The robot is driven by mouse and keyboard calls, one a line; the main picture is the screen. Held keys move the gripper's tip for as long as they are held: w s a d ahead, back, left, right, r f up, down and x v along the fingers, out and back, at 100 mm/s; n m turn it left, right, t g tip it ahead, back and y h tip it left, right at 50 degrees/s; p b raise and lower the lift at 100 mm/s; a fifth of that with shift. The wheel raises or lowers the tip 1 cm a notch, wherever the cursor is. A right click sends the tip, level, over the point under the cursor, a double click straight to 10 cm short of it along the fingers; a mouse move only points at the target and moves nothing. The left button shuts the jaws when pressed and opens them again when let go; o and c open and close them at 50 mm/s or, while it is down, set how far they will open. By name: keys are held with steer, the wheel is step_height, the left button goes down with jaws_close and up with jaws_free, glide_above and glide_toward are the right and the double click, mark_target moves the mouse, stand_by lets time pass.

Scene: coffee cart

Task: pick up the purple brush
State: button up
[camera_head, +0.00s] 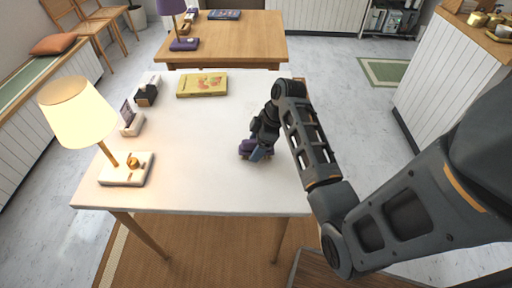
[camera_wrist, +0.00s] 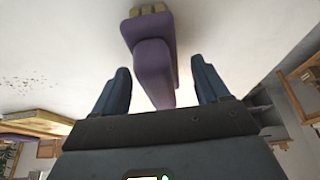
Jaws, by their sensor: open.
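The purple brush (camera_head: 246,146) lies on the white table (camera_head: 200,140), partly hidden behind my gripper (camera_head: 259,151) in the head view. In the wrist view the brush (camera_wrist: 150,48) is a purple block with a tan end at the top of the picture. Its near purple part reaches into the space between the two blue fingers of my gripper (camera_wrist: 160,68). The gripper is open, with a visible gap between the brush and each finger. It is low, close to the tabletop.
A lit lamp (camera_head: 78,115) on a white base stands at the table's left. Small holders (camera_head: 131,124) line the left edge. A yellow book (camera_head: 202,85) lies toward the back. Dark specks (camera_wrist: 22,82) show in the wrist view. The table's front middle is clear.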

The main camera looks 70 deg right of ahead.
steer(key=shift+x, duration=0.9)
steer(key=c, duration=1.1)
